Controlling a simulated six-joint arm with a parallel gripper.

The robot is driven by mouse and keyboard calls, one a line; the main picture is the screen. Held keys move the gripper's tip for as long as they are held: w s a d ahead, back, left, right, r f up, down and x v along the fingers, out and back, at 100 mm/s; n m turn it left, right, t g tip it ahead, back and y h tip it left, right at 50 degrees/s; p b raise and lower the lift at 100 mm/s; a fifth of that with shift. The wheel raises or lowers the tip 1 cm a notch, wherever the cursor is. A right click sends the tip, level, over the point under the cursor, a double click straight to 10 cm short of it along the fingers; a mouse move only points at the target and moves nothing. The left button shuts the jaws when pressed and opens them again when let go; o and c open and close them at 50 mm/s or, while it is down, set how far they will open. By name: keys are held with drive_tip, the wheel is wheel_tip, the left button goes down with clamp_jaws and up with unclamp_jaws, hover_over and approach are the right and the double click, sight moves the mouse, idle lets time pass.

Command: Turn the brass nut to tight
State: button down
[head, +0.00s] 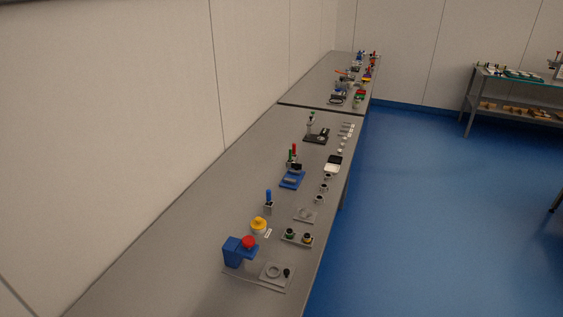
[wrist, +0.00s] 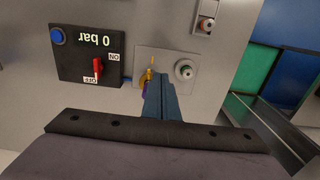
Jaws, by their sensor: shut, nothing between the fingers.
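In the wrist view, a small brass-yellow part (wrist: 148,75), which looks like the brass nut, sits on a pale plate (wrist: 142,55). It is largely hidden behind my gripper (wrist: 156,76). A thin yellow mark (wrist: 152,59) shows just above it. My gripper's dark blue fingers are shut together with nothing between them, and their tips overlap the brass part in the picture. I cannot tell whether they touch it. The nut cannot be made out in the head view, and my gripper is not seen there.
Right of the brass part is a round grey fitting (wrist: 184,70). To the left, a black panel (wrist: 80,68) carries a red switch (wrist: 98,67), ON and OFF labels, an upside-down "0 bar" and a blue button (wrist: 57,36). The head view shows a long grey bench (head: 190,230) with several devices.

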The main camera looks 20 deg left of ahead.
drive_tip(key=shift+w, duration=0.1)
drive_tip(key=shift+w+f+b, duration=0.3)
drive_tip(key=shift+f+b, duration=0.7)
drive_tip(key=shift+w+f+b, duration=0.35)
drive_tip(key=shift+f+b, duration=0.7)
drive_tip(key=shift+w+f+b, duration=0.3)
drive_tip(key=shift+f+b, duration=0.7)
drive_tip(key=shift+a, duration=0.3)
drive_tip(key=shift+s+a+r+p, duration=0.1)
drive_tip(key=shift+s+r+p, duration=0.05)
drive_tip(key=shift+p, duration=0.45)
drive_tip(key=shift+d, duration=0.45)
wheel_tip(320, 180, up, 6)
drive_tip(key=p, duration=0.4)
drive_tip(key=shift+d, duration=0.1)
